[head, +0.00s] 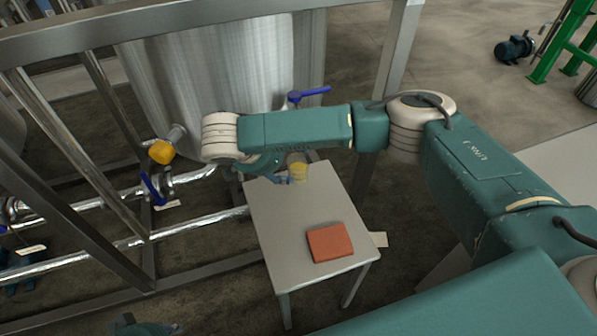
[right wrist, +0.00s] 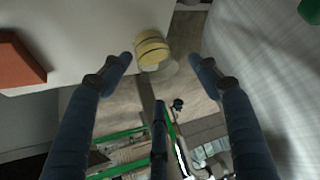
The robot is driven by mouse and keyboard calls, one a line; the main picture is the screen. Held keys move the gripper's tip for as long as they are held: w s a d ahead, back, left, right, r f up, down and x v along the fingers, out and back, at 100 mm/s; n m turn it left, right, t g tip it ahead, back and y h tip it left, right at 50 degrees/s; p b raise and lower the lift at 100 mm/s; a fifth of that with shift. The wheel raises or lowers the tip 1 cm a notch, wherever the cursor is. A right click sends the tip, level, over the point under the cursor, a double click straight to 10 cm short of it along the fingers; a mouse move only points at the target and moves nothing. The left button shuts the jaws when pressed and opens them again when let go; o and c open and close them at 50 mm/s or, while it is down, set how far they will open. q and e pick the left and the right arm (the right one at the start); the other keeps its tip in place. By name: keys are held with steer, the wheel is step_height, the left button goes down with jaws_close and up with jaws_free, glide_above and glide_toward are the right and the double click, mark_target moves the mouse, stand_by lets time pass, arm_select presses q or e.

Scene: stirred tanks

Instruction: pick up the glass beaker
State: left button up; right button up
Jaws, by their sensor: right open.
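The glass beaker (head: 299,171) holds something yellow and stands at the far edge of a small grey table. In the right wrist view the beaker (right wrist: 152,48) shows as a yellow disc with a clear glass side, between the fingertips and nearer the left one. My right gripper (head: 288,166) is open at the beaker, its fingers partly hidden by the wrist in the head view. In the right wrist view the gripper (right wrist: 160,61) has its fingers wide apart, with visible gaps to the beaker. My left gripper is not clearly seen.
A red-orange block (head: 330,243) lies on the small table (head: 277,222) near its front. A steel tank (head: 225,75), a yellow knob (head: 162,152), blue valve handles and metal pipes stand close behind and left. The table between beaker and block is clear.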

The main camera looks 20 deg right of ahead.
mark_target(304, 164)
steer(key=x, duration=0.2)
steer(key=b+x, duration=0.1)
steer(key=shift+d+f, duration=0.2)
steer(key=shift+d, duration=0.25)
steer(key=shift+w+f, duration=0.1)
steer(key=shift+f, duration=0.1)
arm_select(q)
steer(key=w, duration=0.1)
steer(key=w+t, duration=0.1)
steer(key=shift+w+d+f, duration=0.2)
steer(key=shift+w+d, duration=0.2)
arm_select(e)
steer(key=c, duration=1.2)
steer(key=shift+o, duration=0.2)
arm_select(q)
steer(key=shift+s+a, duration=0.1)
steer(key=shift+s, duration=0.05)
arm_select(e)
steer(key=shift+d+r, duration=0.1)
